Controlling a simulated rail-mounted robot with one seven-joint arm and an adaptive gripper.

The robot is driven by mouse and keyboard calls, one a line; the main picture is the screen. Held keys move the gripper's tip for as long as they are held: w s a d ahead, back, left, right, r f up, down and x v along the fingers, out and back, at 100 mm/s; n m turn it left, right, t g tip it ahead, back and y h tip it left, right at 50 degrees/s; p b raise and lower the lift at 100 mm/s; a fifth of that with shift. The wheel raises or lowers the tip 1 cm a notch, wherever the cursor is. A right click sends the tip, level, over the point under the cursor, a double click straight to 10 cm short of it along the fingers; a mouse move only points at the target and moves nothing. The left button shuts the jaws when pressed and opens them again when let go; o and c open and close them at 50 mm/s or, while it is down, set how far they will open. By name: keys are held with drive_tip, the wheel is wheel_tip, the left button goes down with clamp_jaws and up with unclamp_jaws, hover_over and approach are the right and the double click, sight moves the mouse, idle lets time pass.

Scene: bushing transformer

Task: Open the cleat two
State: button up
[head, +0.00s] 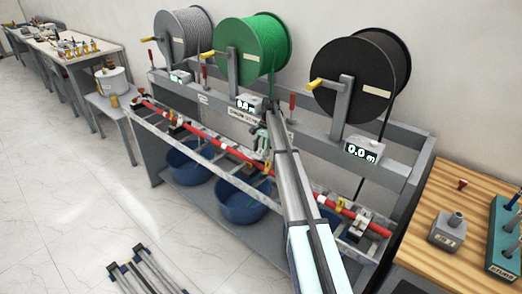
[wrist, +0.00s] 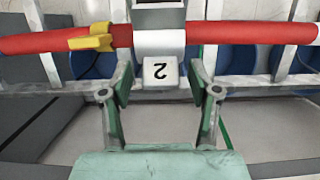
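Cleat two is the grey block marked with an upside-down "2" (wrist: 160,72), in the middle of the wrist view. It is on a white and grey section of the red bar (wrist: 250,33), which runs across that view. My gripper (wrist: 160,85) is open and empty. Its two fingers are to the left and right of the numbered block, with a gap visible on each side. In the head view my gripper (head: 262,137) is over the rack below the green spool (head: 253,50). There my arm and gripper partly hide the bar, and I cannot make out cleat two.
A yellow clip (wrist: 92,38) is on the bar left of the cleat. Grey (head: 183,33) and black (head: 362,77) spools stand on the rack's top. Blue tubs (head: 243,203) are below. A wooden table (head: 450,190) is at right. The floor at left is mostly clear.

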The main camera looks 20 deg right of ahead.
drive_tip(key=v, duration=1.2)
